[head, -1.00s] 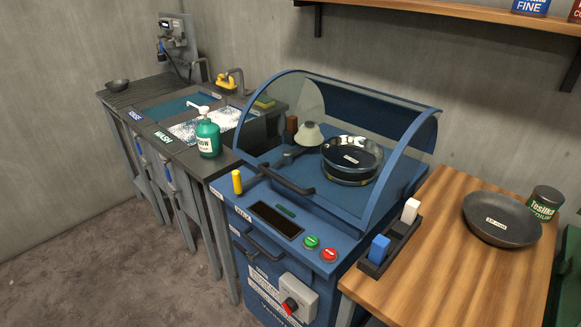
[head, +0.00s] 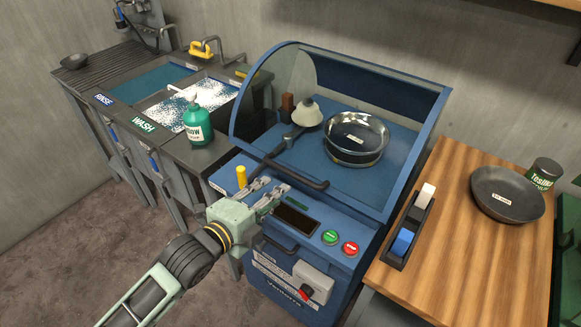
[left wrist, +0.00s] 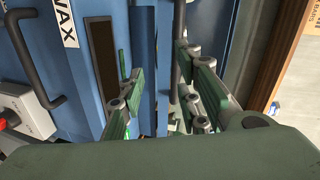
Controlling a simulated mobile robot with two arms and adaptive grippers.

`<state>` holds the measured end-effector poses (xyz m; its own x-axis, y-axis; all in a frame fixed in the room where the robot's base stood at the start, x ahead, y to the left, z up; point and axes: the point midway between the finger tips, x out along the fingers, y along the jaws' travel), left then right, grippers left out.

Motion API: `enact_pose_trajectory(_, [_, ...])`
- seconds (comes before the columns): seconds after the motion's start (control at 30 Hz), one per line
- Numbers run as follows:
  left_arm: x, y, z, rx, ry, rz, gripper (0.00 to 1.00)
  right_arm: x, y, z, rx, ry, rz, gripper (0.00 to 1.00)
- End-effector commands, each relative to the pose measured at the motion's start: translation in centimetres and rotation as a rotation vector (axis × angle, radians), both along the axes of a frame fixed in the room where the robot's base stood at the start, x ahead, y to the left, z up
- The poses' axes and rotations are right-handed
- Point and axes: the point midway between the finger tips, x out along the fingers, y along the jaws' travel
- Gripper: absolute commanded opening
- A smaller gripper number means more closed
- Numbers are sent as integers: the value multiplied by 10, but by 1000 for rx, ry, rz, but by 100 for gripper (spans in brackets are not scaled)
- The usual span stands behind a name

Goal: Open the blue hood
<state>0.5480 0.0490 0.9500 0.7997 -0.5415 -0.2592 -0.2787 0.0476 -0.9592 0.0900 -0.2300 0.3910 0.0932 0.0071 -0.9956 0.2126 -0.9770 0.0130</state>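The blue hood (head: 412,152) has a blue frame and a clear curved cover, and sits lowered over the blue machine. A black bar handle (head: 300,178) runs along its front lower edge. Inside are a steel bowl (head: 356,133) and a pale cone-shaped piece (head: 306,113). My left gripper (head: 275,189) reaches in from the lower left, just in front of and below the handle, over the machine's front panel. Its fingers are apart with nothing seen between them; the left wrist view (left wrist: 160,92) also shows them spread. Whether they touch the handle is unclear. My right gripper is out of view.
A yellow knob (head: 241,176) stands beside my left gripper. Green and red buttons (head: 340,242) are on the front panel. A wooden table (head: 440,235) with a dark pan (head: 507,194) stands right; sinks and a green soap bottle (head: 197,125) stand left.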

Motion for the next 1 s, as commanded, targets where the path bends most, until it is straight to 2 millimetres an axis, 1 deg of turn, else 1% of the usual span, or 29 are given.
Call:
enact_pose_trajectory(0.03, [3,-3,9,27,-49,-27,31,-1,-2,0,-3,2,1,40])
enact_pose_trajectory(0.07, [5,-4,13,39,-73,-40,31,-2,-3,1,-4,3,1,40])
enact_pose_trajectory(0.17, [10,-10,18,59,-112,-61,31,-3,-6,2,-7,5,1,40])
enact_pose_trajectory(0.27, [19,-17,17,57,-115,-61,31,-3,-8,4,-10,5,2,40])
enact_pose_trajectory(0.5, [50,-40,10,57,-114,-61,31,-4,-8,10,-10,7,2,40])
enact_pose_trajectory(0.63, [62,-47,6,57,-113,-60,31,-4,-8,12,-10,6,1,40])
enact_pose_trajectory(0.8, [68,-52,3,58,-111,-60,31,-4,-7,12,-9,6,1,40])
enact_pose_trajectory(1.0, [68,-52,3,59,-112,-60,31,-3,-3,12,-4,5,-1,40])
